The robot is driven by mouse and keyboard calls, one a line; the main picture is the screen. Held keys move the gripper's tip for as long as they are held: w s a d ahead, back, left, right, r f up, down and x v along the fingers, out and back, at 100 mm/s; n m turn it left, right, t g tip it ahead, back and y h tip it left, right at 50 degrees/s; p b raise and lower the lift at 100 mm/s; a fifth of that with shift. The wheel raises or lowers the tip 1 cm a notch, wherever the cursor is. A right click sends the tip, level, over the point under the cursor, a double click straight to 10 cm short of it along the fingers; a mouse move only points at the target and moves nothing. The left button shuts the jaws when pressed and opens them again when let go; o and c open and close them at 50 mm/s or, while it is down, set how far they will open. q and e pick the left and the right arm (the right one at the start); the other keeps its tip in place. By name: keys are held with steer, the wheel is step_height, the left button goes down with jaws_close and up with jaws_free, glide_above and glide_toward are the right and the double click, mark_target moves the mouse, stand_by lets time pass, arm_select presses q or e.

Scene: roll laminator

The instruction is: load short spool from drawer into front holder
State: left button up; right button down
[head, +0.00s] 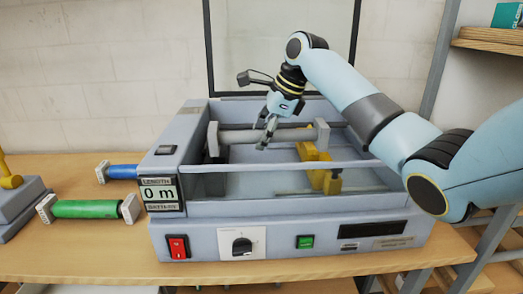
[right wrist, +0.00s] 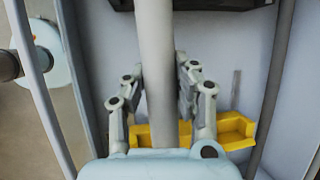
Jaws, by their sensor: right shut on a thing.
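A grey spool (head: 285,136) with pale square end flanges lies crosswise inside the open laminator (head: 290,206), towards its back. My right gripper (head: 265,139) is shut on the middle of its tube. The right wrist view shows the grey tube (right wrist: 155,75) between the two fingers (right wrist: 160,95). The yellow holder parts (head: 325,180) stand below and in front of the spool's right end. A dark support (head: 213,158) is by its left end. Whether the spool rests on the supports or hangs just above them cannot be told. My left gripper is out of view.
A green spool (head: 86,209) and a blue spool (head: 122,171) lie on the wooden table (head: 110,262), left of the laminator. A clear bar (head: 280,166) crosses the machine's front opening. The raised lid (head: 282,45) stands behind. A shelf (head: 490,40) is at the far right.

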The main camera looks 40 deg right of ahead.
steer(key=shift+w+f, duration=0.1)
steer(key=shift+f, duration=0.15)
step_height(320, 180, down, 4)
steer(key=shift+r+p, duration=0.15)
steer(key=shift+p, duration=0.25)
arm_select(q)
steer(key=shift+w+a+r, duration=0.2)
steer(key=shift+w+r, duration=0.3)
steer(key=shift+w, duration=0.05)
arm_select(e)
steer(key=c, duration=1.1)
jaws_free()
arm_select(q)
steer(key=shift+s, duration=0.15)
arm_select(e)
steer(key=shift+o, duration=0.2)
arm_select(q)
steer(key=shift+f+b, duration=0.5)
arm_select(e)
steer(key=v, duration=1.2)
